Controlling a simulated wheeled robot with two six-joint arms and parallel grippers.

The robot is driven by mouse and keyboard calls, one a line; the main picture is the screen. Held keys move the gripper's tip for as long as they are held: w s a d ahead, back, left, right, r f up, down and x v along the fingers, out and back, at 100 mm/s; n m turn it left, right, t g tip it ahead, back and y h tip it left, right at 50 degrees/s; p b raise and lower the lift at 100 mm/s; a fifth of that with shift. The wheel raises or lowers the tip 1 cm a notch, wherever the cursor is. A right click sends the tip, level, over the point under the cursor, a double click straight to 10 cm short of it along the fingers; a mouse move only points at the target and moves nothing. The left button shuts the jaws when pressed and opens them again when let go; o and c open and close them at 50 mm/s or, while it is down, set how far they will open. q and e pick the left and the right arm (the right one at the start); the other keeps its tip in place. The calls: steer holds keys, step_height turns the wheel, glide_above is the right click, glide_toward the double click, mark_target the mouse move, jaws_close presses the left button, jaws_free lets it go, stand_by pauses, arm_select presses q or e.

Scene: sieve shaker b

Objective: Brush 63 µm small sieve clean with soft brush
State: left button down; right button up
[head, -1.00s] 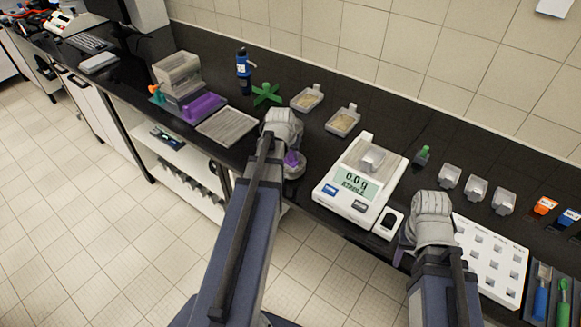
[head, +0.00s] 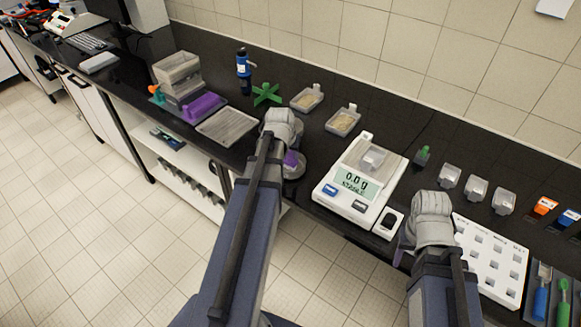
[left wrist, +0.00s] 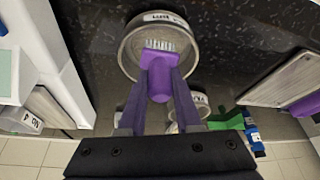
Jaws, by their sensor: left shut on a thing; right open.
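My left gripper (left wrist: 156,92) is shut on a purple brush (left wrist: 158,78) with pale bristles. The bristles are over the inside of a round, metal-rimmed small sieve (left wrist: 133,61); I cannot tell whether they touch its mesh. The sieve has a white label at its rim, too small to read surely. In the head view, the sieve (head: 294,173) shows partly at the bench's front edge, below my left wrist, with purple (head: 291,158) above it. My right gripper (head: 402,250) is open near the front edge, mostly hidden by its own wrist.
A balance (head: 330,191) stands between my arms. A white holed rack (head: 496,262) is right of my right wrist. Sample trays (head: 343,121) and a green cross-shaped piece (head: 266,94) lie behind. Another labelled round thing (left wrist: 201,102) is partly hidden beside the brush.

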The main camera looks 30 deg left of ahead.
arm_select(q)
steer(key=shift+w+d+r, duration=0.1)
steer(key=shift+w+d, duration=0.1)
steer(key=shift+d, duration=0.3)
steer(key=shift+w+d, duration=0.15)
steer(key=shift+d, duration=0.3)
steer(key=shift+a, duration=0.15)
steer(key=shift+s+a, duration=0.35)
steer(key=shift+a, duration=0.4)
steer(key=shift+a, duration=0.1)
steer(key=shift+s+a, duration=0.25)
steer(key=shift+a, duration=0.5)
steer(key=shift+d, duration=0.15)
